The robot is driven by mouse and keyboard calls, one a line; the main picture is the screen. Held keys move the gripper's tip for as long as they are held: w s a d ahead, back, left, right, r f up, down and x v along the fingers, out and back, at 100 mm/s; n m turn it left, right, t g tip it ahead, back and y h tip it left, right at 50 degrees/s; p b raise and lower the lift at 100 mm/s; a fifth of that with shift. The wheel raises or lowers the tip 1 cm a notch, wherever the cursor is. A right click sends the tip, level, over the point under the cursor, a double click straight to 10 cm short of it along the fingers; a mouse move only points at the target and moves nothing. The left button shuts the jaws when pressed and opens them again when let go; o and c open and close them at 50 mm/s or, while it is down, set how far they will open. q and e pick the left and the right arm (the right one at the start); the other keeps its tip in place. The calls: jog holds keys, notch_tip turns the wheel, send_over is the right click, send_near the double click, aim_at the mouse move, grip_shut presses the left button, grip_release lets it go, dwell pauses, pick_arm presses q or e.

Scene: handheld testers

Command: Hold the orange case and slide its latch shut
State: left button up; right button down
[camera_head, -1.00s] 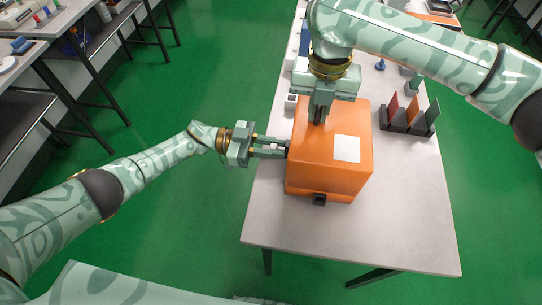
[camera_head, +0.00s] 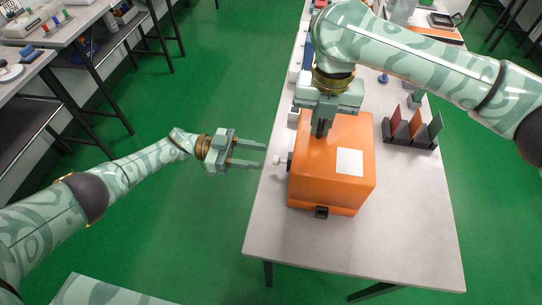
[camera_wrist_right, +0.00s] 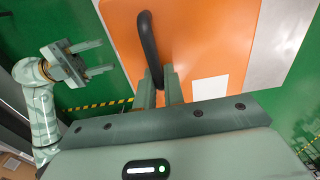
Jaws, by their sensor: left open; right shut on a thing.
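The orange case (camera_head: 325,180) stands on the grey table, with a white label on its top. My right gripper (camera_head: 322,132) is over the case top. In the right wrist view it is shut on the black bar handle (camera_wrist_right: 149,45) of the case. A small pale knob on a dark mount (camera_head: 281,160), apparently the latch, sticks out from the left side of the case. A black fitting (camera_head: 321,211) is low on the front side. My left gripper (camera_head: 263,156) is open and empty, left of the knob and apart from it.
Small items stand behind, partly hidden by my right arm. The table (camera_head: 365,245) is clear in front. Side tables (camera_head: 45,60) stand at the far left over the green floor.

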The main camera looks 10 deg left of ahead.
jog(key=c, duration=1.4)
grip_release()
pick_arm(q)
jog(key=a, duration=0.6)
